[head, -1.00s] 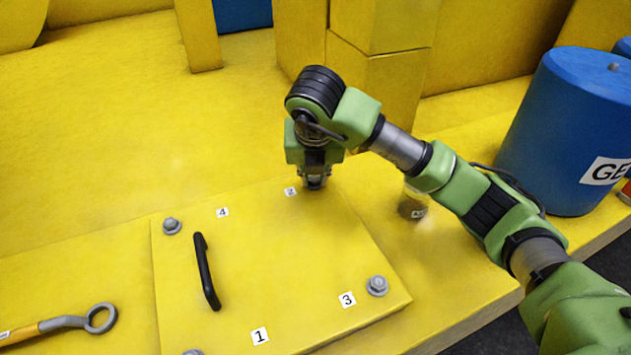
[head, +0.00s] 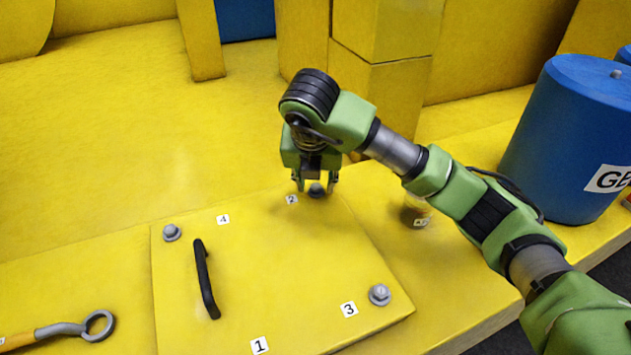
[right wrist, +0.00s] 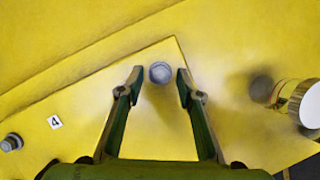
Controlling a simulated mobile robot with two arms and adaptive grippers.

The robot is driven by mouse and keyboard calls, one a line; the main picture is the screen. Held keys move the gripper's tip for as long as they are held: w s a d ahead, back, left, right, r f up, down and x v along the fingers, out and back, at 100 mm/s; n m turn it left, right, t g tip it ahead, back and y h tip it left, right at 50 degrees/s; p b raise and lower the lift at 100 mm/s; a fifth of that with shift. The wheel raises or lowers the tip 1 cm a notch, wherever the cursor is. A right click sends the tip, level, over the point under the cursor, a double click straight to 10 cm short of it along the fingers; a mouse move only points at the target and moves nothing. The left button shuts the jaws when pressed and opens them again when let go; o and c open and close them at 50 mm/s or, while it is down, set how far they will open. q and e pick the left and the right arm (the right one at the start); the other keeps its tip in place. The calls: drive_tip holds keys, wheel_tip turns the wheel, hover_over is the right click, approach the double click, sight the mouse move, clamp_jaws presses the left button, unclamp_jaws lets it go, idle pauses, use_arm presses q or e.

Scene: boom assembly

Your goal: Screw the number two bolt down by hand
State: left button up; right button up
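The number two bolt (head: 316,190) is a grey hex bolt at the far corner of the yellow cover plate (head: 270,260), beside the "2" label (head: 292,199). It also shows in the right wrist view (right wrist: 160,72), between the fingertips. My right gripper (head: 314,186) points down over this bolt. Its two fingers are spread, one on each side, with a gap to the bolt in the right wrist view (right wrist: 159,80). How far the bolt is screwed in cannot be told. My left gripper is not in view.
Other bolts sit by label 4 (head: 172,232) and label 3 (head: 380,294). A black handle (head: 205,280) rises from the plate. A ring wrench (head: 75,328) lies at the left. A small jar (right wrist: 306,102) stands right of the plate. A blue drum (head: 575,140) stands at the right.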

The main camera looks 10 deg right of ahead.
drive_tip(key=shift+f, duration=0.1)
drive_tip(key=v, duration=1.2)
